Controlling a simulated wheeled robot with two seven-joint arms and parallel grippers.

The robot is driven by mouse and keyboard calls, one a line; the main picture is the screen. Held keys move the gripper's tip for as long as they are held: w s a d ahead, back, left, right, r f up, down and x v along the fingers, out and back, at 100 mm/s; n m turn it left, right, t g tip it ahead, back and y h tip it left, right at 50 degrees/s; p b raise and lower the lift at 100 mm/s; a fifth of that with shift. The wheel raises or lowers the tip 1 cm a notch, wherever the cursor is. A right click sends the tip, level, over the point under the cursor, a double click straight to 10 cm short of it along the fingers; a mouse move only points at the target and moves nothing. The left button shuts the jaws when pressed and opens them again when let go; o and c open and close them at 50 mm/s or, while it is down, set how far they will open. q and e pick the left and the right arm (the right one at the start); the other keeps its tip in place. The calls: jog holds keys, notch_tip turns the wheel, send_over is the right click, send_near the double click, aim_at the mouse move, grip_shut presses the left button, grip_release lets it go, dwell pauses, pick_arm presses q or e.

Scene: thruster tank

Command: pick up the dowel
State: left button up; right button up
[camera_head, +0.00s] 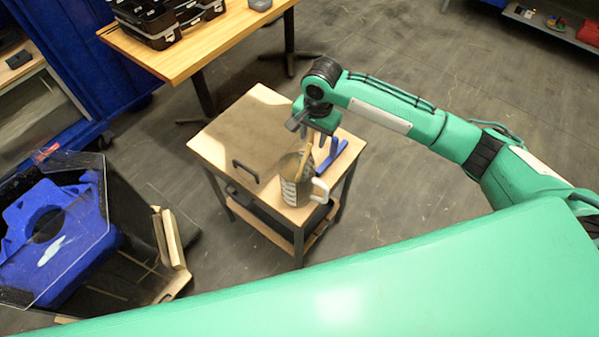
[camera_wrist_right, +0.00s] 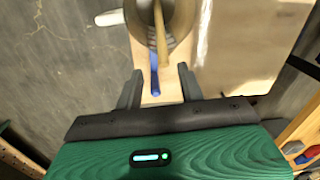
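The dowel is a thin tan wooden stick (camera_head: 306,160) standing tilted in a patterned mug (camera_head: 289,189) with a white handle, near the front right of the small table. In the right wrist view the dowel (camera_wrist_right: 161,38) leans out of the mug (camera_wrist_right: 181,20) beside a blue stick (camera_wrist_right: 154,72). My right gripper (camera_head: 318,138) is just above the mug. Its fingers (camera_wrist_right: 160,88) are apart, with nothing clearly held between them; the blue stick's end reaches toward the gap. The dowel's lower end is hidden in the mug. My left gripper is not in view.
The small wooden table (camera_head: 215,147) carries a dark flat panel with a handle (camera_head: 246,171). A blue object (camera_head: 333,156) is near the mug. A larger table (camera_head: 180,60) with black cases (camera_head: 150,22) stands behind. A blue bin (camera_head: 60,225) is at left.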

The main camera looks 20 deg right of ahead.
aim_at(310, 145)
jog(key=shift+w+a+f+p, duration=0.1)
jog(key=shift+f+p, duration=0.2)
jog(key=shift+f, duration=0.6)
jog(key=shift+w+a+f+p, duration=0.15)
jog(key=shift+f+p, duration=0.15)
jog(key=shift+f, duration=0.6)
jog(key=shift+w+a+f+p, duration=0.1)
jog(key=shift+f+p, duration=0.2)
jog(key=shift+f, duration=0.6)
grip_shut()
